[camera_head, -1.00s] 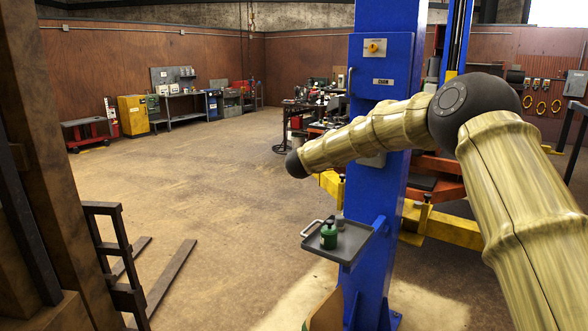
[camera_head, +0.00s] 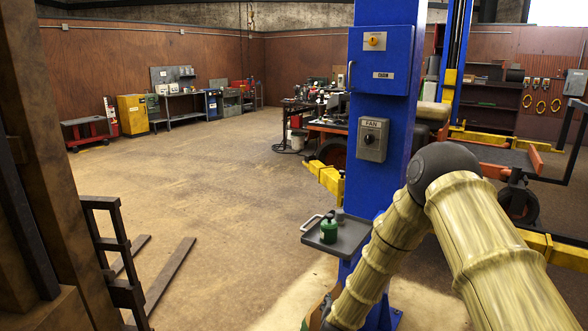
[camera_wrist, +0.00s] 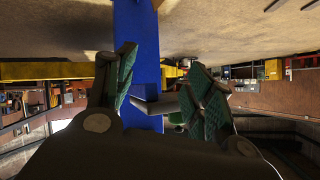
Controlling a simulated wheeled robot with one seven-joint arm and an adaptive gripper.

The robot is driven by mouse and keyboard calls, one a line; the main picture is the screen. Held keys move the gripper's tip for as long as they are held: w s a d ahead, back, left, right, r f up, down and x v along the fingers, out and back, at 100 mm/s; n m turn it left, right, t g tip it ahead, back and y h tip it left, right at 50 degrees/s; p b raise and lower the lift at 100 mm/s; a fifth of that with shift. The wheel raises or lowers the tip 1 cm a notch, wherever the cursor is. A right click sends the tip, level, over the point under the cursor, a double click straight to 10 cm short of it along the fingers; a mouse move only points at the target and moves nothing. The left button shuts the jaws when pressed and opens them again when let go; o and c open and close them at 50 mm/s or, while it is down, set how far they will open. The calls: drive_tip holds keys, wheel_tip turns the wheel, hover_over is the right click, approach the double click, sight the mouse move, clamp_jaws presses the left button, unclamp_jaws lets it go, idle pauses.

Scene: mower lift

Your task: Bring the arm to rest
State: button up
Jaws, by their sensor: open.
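My gripper (camera_wrist: 160,78) shows in the wrist view with its two green-padded fingers spread apart and nothing between them. The blue lift post (camera_wrist: 137,30) is beyond the fingers in that view, which is turned over. In the head view my arm comes in from the lower right, bends at a dark joint and slopes down to the left, in front of the lower part of the blue post (camera_head: 385,75). I cannot make out the gripper clearly in the head view.
A grey tray (camera_head: 350,240) on the post holds a green can (camera_head: 328,230), close to my arm. A fan switch box (camera_head: 372,140) is above. Yellow lift arms (camera_head: 565,255) lie at right. Dark forks (camera_head: 168,280) lie at left. Open floor (camera_head: 215,190) spreads beyond.

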drive_tip(key=s+d+f+n+g+b, duration=0.1)
drive_tip(key=s+f+g, duration=0.1)
drive_tip(key=s+f, duration=0.45)
drive_tip(key=s+d+f+n+g+y, duration=0.15)
drive_tip(key=s+f, duration=0.25)
drive_tip(key=s, duration=0.6)
drive_tip(key=s+d+f+n+g+b, duration=0.1)
drive_tip(key=s+d+f+g, duration=0.1)
drive_tip(key=s+f, duration=0.55)
drive_tip(key=s+d+n+g, duration=0.1)
drive_tip(key=s+d+g, duration=0.1)
drive_tip(key=s, duration=1.2)
drive_tip(key=s+d+n+g, duration=0.1)
drive_tip(key=s+g, duration=0.3)
drive_tip(key=s, duration=1.1)
drive_tip(key=shift+s+d+f+b, duration=0.2)
drive_tip(key=shift+d+f+b, duration=0.25)
drive_tip(key=shift+d, duration=0.2)
